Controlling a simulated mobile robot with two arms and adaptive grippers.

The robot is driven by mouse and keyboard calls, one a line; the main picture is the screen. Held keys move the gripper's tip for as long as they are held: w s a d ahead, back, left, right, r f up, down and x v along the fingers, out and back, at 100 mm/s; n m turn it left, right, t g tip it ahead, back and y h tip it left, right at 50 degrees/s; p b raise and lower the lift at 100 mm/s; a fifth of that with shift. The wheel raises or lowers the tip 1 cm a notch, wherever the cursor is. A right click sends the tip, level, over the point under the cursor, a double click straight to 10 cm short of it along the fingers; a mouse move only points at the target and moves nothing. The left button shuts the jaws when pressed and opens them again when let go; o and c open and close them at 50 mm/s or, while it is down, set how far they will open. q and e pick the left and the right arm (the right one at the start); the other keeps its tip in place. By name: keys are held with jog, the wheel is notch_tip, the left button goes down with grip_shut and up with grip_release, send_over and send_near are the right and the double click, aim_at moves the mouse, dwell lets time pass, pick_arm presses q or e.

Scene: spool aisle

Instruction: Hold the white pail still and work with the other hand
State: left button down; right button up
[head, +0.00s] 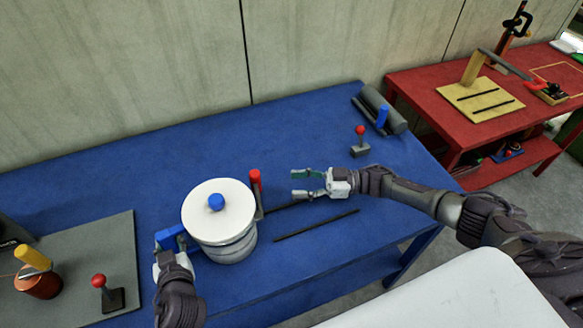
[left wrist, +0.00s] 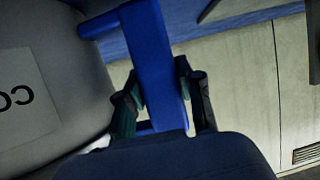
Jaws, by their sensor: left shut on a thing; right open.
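The white pail (head: 232,249) stands on the blue table (head: 130,175), with a white lid (head: 205,222) that has a blue knob (head: 216,202). A blue side handle (head: 170,237) sticks out on its left. My left gripper (head: 172,254) is shut on that handle; in the left wrist view its fingers flank the blue handle (left wrist: 152,55), beside the pail wall (left wrist: 45,110) with dark lettering. An upright red grip (head: 255,180) on a grey bracket is at the pail's right; I cannot tell if it is attached. My right gripper (head: 307,184) is open and empty, right of the pail.
Two dark strips lie right of the pail, one here (head: 316,225). A red-knobbed block (head: 360,142) and a grey cylinder (head: 382,108) are at the back right. A grey board (head: 70,270) at left bears a copper pot (head: 38,284) and a red-knobbed stand (head: 105,292). A red table (head: 430,95) stands beyond.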

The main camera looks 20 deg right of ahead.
pick_arm(q)
jog(key=c, duration=0.7)
grip_release()
